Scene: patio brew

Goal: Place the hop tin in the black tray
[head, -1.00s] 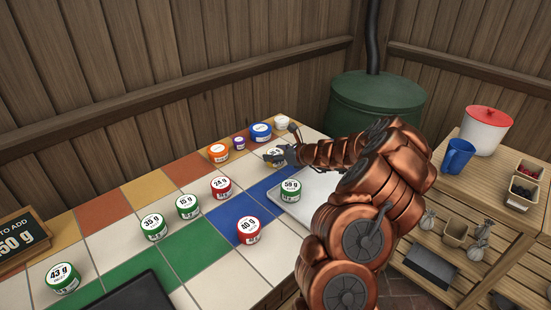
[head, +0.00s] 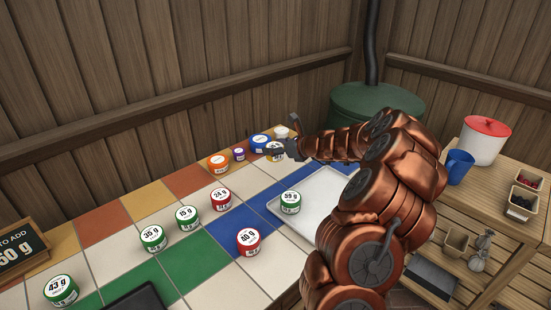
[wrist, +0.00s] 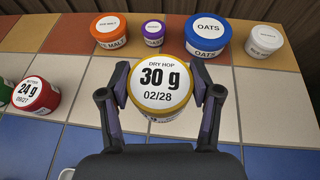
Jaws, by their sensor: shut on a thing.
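A tin with a yellow rim and a white lid reading "DRY HOP 30 g 02/28" (wrist: 160,85) is between the fingers of my gripper (wrist: 162,100) in the wrist view. The gripper is shut on its sides. In the head view the gripper (head: 277,149) is at the back of the tiled counter, with the tin largely hidden by the fingers. The tin seems to be a little above the tiles. The black tray (head: 142,300) is at the front edge of the head view, cut off by the frame, so most of its inside is out of sight.
Green-rimmed tins of 43 g (head: 61,290), 35 g (head: 153,239), 15 g (head: 187,218) and 59 g (head: 290,202) and red ones of 24 g (head: 221,199) and 40 g (head: 249,242) stand about the counter. A white tray (head: 318,198) is at right. A sign (head: 20,250) stands at left.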

